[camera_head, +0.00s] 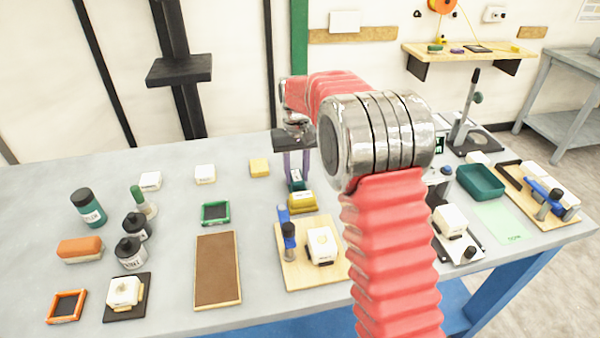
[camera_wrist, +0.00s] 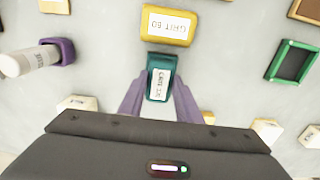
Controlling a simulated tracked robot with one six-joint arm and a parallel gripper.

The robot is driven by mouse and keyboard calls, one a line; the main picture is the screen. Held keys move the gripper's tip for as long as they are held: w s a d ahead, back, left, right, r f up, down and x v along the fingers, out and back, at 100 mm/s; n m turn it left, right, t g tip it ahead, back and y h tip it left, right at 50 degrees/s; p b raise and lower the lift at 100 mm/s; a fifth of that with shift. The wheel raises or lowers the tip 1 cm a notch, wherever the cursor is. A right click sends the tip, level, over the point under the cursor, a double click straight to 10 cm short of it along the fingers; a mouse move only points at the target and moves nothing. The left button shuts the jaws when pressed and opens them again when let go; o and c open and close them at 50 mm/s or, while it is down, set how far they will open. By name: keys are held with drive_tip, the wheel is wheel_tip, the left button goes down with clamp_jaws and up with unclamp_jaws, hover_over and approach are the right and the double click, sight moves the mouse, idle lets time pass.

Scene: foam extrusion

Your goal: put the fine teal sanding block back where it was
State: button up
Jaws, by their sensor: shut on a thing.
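The teal sanding block (camera_head: 296,184) is between the purple fingers of my gripper (camera_head: 297,168), behind the yellow block in the head view. In the wrist view the teal block (camera_wrist: 160,72) shows a white label reading GRIT and a number too small to tell. My gripper (camera_wrist: 160,98) is shut on its sides. I cannot tell whether the block touches the table. The yellow block marked GRIT 60 (camera_wrist: 167,26) sits close to it, and also shows in the head view (camera_head: 302,203). An empty green-rimmed frame (camera_head: 215,213) lies to the left; the wrist view shows it too (camera_wrist: 292,62).
A wooden board (camera_head: 287,278) with a blue-handled tool and white block stands nearer me. A brown panel (camera_head: 217,270), dark bottles (camera_head: 131,252) and an orange-rimmed frame (camera_head: 67,306) lie left. A teal tray (camera_head: 480,182) stands right.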

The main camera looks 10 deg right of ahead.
sight(297, 176)
drive_tip(key=o, duration=1.1)
drive_tip(key=shift+f, duration=0.1)
wheel_tip(297, 176, up, 12)
idle(0.5)
